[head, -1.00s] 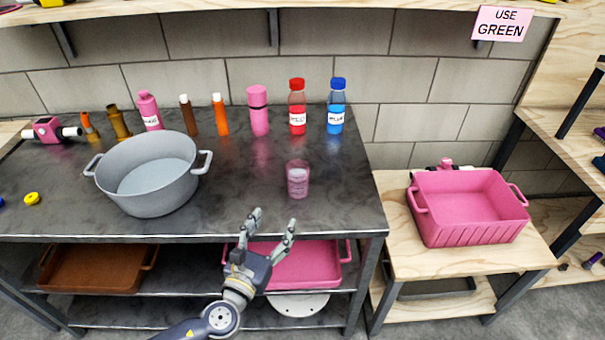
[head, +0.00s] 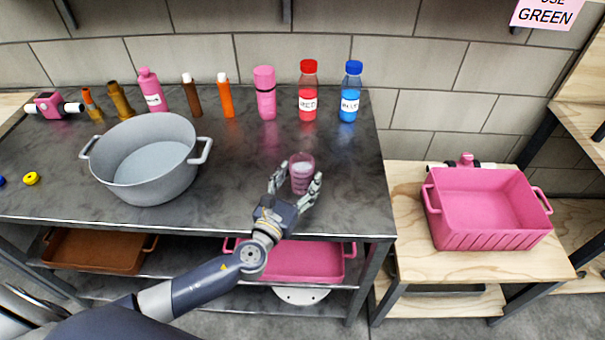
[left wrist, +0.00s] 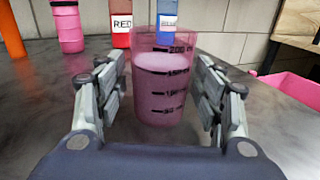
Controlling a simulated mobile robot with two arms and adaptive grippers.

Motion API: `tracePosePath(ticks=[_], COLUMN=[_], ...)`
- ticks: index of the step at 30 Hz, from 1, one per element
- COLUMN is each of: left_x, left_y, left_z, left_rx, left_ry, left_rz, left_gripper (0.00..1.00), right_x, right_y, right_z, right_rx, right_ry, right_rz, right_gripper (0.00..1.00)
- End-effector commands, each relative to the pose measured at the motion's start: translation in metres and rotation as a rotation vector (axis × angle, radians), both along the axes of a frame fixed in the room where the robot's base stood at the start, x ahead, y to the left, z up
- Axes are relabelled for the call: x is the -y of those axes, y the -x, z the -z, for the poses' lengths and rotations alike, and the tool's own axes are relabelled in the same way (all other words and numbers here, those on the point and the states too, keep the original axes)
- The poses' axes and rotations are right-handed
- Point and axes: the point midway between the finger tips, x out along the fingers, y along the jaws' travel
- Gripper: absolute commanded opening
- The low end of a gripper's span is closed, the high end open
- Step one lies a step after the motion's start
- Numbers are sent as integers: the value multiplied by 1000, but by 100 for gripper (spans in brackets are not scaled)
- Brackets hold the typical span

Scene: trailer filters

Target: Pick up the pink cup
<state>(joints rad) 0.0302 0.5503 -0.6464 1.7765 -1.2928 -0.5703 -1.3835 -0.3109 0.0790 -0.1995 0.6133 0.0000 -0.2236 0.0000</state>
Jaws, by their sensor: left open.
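The pink cup (head: 302,174) is a clear pink beaker with dark measuring marks and a pale filling. It stands upright on the dark table near its front right. My left gripper (head: 296,184) is open, with one finger on each side of the cup. In the left wrist view the cup (left wrist: 163,92) stands upright between the fingers of the left gripper (left wrist: 161,95), with a visible gap on both sides. My right gripper is not in view.
A grey pot (head: 150,160) stands left of the cup. A red bottle (head: 308,92), a blue bottle (head: 350,92) and a pink bottle (head: 265,94) stand behind. A pink crate (head: 490,210) sits on the wooden bench at right. The table around the cup is clear.

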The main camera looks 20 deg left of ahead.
Motion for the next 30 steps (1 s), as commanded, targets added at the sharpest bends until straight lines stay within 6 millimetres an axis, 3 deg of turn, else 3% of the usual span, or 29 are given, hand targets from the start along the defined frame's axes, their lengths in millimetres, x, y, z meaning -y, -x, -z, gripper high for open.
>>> tracePosePath(ticks=[12,22,28,30], left_x=[5,6,6,5], left_y=[-50,-57,-57,-57], left_z=[-1,0,0,0], left_rx=[1,-1,-1,-1], left_ry=[0,0,0,0], left_rz=[0,1,0,0], left_gripper=[62,62,19,14], right_x=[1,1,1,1], right_y=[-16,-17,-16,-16], right_z=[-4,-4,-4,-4], right_rx=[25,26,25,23], right_ry=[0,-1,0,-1], right_rz=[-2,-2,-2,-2], right_gripper=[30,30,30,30])
